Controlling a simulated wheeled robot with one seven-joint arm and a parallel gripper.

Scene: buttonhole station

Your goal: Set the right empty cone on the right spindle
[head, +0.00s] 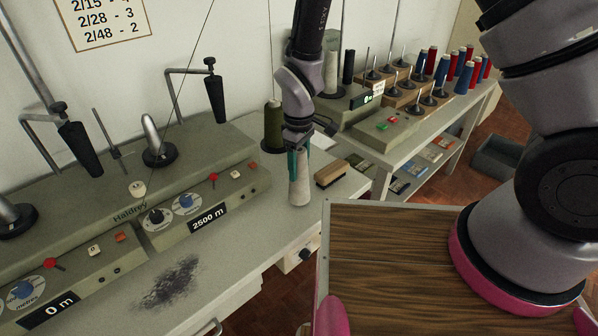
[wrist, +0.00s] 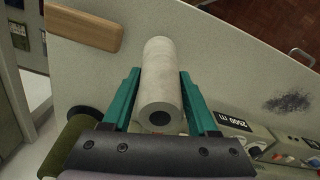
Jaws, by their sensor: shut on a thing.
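My gripper (head: 298,150) is shut on a pale grey-white cone (head: 299,186), upright over the right part of the machine table. In the wrist view the cone (wrist: 160,78) lies between the teal fingers, its open hole facing the camera. I cannot tell whether its base touches the table. To the left, the grey winder (head: 185,178) has a black tapered holder (head: 215,98) on a bent arm at right, and another (head: 78,148) at left. A grey metal post on a black disc (head: 160,155) stands between them. I cannot tell which is the right spindle; both black holders look bare.
A wooden brush (head: 331,173) lies just right of the cone. A dark green cone (head: 273,125) stands behind my gripper. A shelf with several red and blue cones (head: 465,75) is at the back right. The table front has a dark lint patch (head: 172,280).

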